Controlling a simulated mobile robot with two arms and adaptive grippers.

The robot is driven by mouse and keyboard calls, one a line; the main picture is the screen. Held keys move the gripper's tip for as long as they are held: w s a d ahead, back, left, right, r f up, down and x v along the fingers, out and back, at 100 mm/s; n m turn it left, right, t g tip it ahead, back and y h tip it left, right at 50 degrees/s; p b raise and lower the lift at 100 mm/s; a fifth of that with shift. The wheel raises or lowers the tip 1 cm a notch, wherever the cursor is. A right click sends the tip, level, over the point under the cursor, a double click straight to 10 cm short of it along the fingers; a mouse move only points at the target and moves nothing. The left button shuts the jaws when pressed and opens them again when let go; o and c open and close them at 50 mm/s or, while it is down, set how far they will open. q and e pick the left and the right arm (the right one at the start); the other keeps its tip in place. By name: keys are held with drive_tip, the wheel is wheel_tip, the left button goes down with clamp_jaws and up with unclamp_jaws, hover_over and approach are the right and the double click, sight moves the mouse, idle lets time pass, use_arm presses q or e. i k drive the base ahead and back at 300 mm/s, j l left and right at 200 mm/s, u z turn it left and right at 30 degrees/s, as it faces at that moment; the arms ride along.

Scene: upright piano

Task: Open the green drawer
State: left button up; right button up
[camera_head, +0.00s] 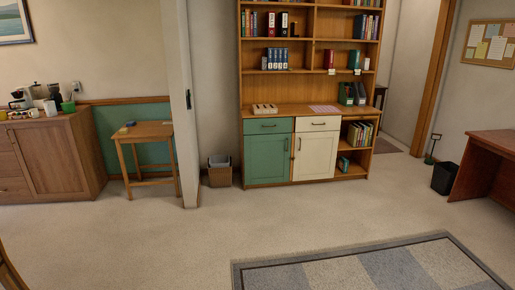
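The green drawer (257,127) is at the top left of the lower cabinet in a wooden bookcase, ahead and slightly right of centre. It looks shut, with a dark handle on its front. A green door (267,160) is directly below it. A cream drawer (318,124) sits beside it on the right, above a cream door (313,158); both look shut. Neither of my grippers shows in this view.
Open carpet lies before the bookcase (304,80), with a patterned rug (370,268) nearer. A wall end (182,100), small bin (219,172) and wooden side table (146,130) stand left. A black bin (444,178) and desk (487,165) stand right.

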sight(271, 124)
drive_tip(key=i, duration=1.95)
drive_tip(key=i+l, duration=0.1)
drive_tip(key=i, duration=1.8)
